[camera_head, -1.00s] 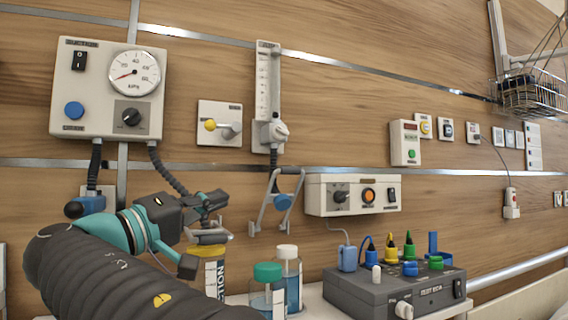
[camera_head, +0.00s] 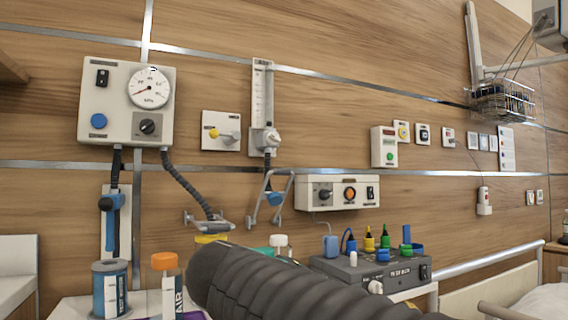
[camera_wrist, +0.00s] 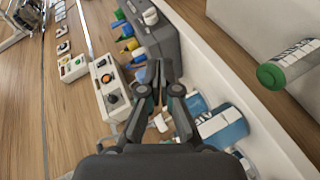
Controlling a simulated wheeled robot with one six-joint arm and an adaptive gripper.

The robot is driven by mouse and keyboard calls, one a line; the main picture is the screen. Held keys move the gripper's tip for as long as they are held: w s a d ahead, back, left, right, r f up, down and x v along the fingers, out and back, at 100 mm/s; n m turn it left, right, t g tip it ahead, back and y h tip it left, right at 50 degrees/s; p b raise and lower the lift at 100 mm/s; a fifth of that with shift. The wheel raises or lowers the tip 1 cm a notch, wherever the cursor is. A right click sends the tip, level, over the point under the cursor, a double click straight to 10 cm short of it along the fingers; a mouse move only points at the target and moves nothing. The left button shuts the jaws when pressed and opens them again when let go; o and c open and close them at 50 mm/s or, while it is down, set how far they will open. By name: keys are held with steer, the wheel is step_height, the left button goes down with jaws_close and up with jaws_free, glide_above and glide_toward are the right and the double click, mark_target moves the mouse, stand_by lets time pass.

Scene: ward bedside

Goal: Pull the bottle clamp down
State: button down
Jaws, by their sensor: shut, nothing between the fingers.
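A frame-like clamp with a blue knob (camera_head: 275,198) hangs from the rail left of the white control box. Farther left, a white plate carries a blue lever (camera_head: 113,222) pointing down. I cannot tell for sure which of the two is the bottle clamp. My gripper (camera_wrist: 160,74) is shut and empty in the wrist view, with the control box to its left and the grey connector unit above. In the head view the gripper is hidden or out of frame behind my dark sleeved arm. The yellow bottle (camera_head: 211,239) shows only its top under a metal holder (camera_head: 206,222).
The white control box (camera_head: 337,192) and grey connector unit (camera_head: 370,269) stand right of the clamp. A blue-labelled container (camera_head: 109,288) and an orange-capped bottle (camera_head: 165,284) stand at the front left. Blue bottles (camera_wrist: 222,127) are close to the gripper.

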steer(key=s+d+f+m+g+y, duration=0.1)
steer(key=s+d+f+g+y, duration=0.1)
steer(key=s+d+f, duration=0.5)
steer(key=s+d+f+m+g+y, duration=0.1)
steer(key=s+d+f+g+y, duration=0.15)
steer(key=s+f, duration=0.45)
steer(key=s+f+m+y, duration=0.4)
steer(key=s+f, duration=0.3)
steer(key=f, duration=0.6)
steer(key=shift+s+a+f+y, duration=0.2)
steer(key=shift+a+f+y, duration=0.15)
steer(key=shift+y, duration=0.1)
